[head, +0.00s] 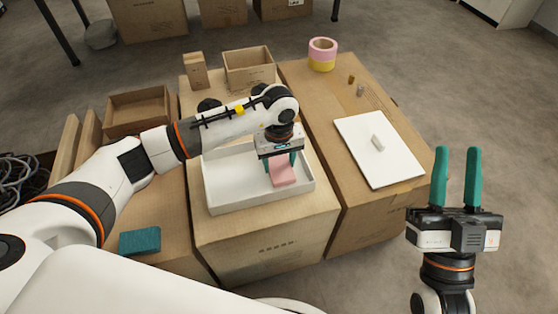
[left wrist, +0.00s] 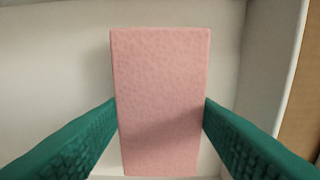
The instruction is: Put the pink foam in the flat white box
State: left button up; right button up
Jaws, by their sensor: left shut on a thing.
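The pink foam (head: 284,175) is a flat block held between the green fingers of my left gripper (head: 282,163). In the left wrist view the pink foam (left wrist: 162,90) is upright in the picture, with a finger of my left gripper (left wrist: 161,108) against each long side. The flat white box (head: 225,204) stands open on a carton. The foam is over or inside the right part of this box; whether it touches the floor of the box I cannot tell. My right gripper (head: 456,178) is open and empty at the far right, away from the box.
A teal sponge-like block (head: 140,241) lies on the carton at left. A white board (head: 379,150) with a small pale piece on it lies on the right carton, with pink and yellow tape rolls (head: 322,54) behind. Open cardboard boxes (head: 249,70) stand at the back.

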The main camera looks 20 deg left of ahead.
pick_arm(q)
jog(key=shift+f, duration=0.1)
jog(key=o, duration=0.9)
jog(key=shift+o, duration=0.2)
pick_arm(e)
jog(key=shift+s+r+t+y, duration=0.3)
jog(key=shift+r, duration=0.05)
